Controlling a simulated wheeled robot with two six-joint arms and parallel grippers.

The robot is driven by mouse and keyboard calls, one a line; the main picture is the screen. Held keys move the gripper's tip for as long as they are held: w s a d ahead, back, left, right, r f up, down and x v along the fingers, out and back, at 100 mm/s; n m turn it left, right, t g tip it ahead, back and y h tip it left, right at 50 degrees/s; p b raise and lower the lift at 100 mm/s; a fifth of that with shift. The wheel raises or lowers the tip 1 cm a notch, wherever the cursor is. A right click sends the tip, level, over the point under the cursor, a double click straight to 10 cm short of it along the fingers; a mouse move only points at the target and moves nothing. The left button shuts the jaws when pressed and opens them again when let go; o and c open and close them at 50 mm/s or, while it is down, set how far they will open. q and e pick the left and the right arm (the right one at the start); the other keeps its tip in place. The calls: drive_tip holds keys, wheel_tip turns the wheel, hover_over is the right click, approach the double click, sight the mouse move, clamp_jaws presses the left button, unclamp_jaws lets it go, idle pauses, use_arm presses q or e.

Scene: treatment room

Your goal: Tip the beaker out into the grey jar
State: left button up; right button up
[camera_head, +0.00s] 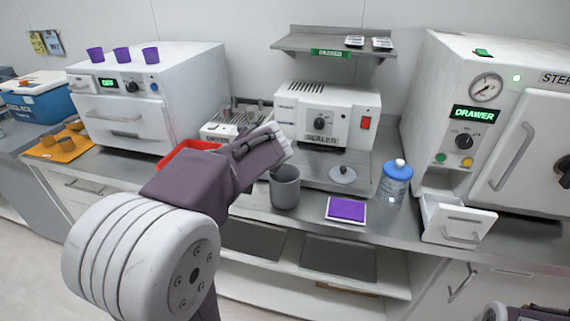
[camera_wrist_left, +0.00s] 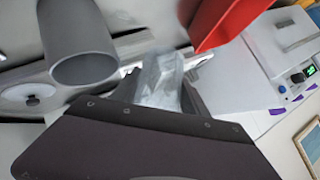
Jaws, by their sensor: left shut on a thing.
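The grey jar (camera_head: 285,187) stands upright on the steel counter. In the left wrist view the jar (camera_wrist_left: 78,45) is at the upper left, its open mouth showing. My left gripper (camera_head: 272,142) is shut on a pale, see-through beaker (camera_wrist_left: 160,80), held above the counter, up and to the left of the jar in the head view. Only a whitish part of the beaker (camera_head: 283,143) shows there; my gripper hides the rest. Its tilt and contents are not clear. Only a bit of my right arm shows at the bottom right; its gripper is out of view.
A red tray (camera_head: 178,152) lies behind my left arm. A sealer (camera_head: 325,115) stands behind the jar. A purple pad (camera_head: 346,209), a blue-capped bottle (camera_head: 394,185) and an open drawer (camera_head: 455,222) are to the jar's right. The counter's front edge is close to the jar.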

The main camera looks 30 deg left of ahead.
use_arm(q)
drive_tip(key=a+h+p, duration=0.1)
drive_tip(key=p, duration=0.2)
drive_tip(key=a+f+n+h+p, duration=0.1)
drive_tip(key=p, duration=0.2)
drive_tip(key=shift+s+f, duration=0.15)
drive_tip(key=shift+s, duration=0.15)
drive_tip(key=f+p, duration=0.1)
drive_tip(key=p, duration=0.1)
drive_tip(key=a+f+n+h+p, duration=0.1)
drive_tip(key=f+p, duration=0.1)
drive_tip(key=p, duration=0.1)
drive_tip(key=shift+s+f+t+h+p, duration=0.1)
drive_tip(key=shift+f+t+h+p, duration=0.15)
drive_tip(key=shift+t+h+p, duration=0.1)
drive_tip(key=a+f+h+p, duration=0.1)
drive_tip(key=p, duration=0.6)
drive_tip(key=shift+s+a+n, duration=0.1)
drive_tip(key=shift+n, duration=0.3)
drive_tip(key=shift+a+f+h+p, duration=0.1)
drive_tip(key=shift+f+h+p, duration=0.25)
drive_tip(key=shift+p, duration=0.2)
